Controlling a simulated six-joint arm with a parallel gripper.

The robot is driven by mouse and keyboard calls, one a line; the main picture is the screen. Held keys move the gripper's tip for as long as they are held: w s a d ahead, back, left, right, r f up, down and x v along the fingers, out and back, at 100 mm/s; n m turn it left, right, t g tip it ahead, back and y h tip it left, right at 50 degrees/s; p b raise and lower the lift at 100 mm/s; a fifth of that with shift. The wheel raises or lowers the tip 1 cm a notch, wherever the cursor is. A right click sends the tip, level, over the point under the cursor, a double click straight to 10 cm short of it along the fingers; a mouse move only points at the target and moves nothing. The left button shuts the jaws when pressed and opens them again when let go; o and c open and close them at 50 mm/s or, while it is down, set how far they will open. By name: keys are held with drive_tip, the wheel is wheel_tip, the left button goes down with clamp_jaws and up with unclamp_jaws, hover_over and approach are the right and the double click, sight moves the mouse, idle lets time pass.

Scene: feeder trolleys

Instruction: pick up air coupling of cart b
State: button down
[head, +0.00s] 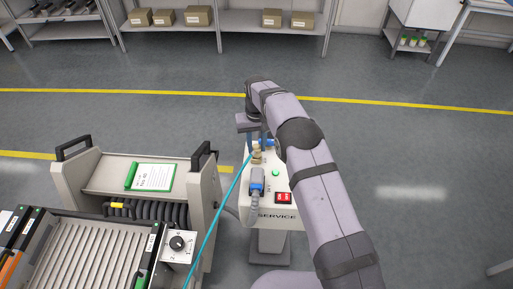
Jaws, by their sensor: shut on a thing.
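The air coupling (257,156) is a small brass-coloured fitting at the end of a teal hose (226,202). It is at the upper part of the white service post (284,214), and I cannot tell whether it is still seated there. My gripper (262,139) points down and is shut on the coupling from above; its fingers are partly hidden by my arm. The hose runs taut down and left past the cart (208,192). No cart letter is readable.
A blue plug (257,182) with a grey cable sits on the service post, beside a green button (276,173) and a red switch (284,197). Left, the cart has black handles and a green clipboard (150,176). A shelf with boxes (196,16) stands behind. The floor right is mostly clear.

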sight(257, 147)
wheel_tip(257, 147, up, 10)
drive_tip(key=b, duration=0.2)
drive_tip(key=shift+f, duration=0.2)
drive_tip(key=shift+r+p, duration=1.45)
drive_tip(key=shift+p, duration=0.5)
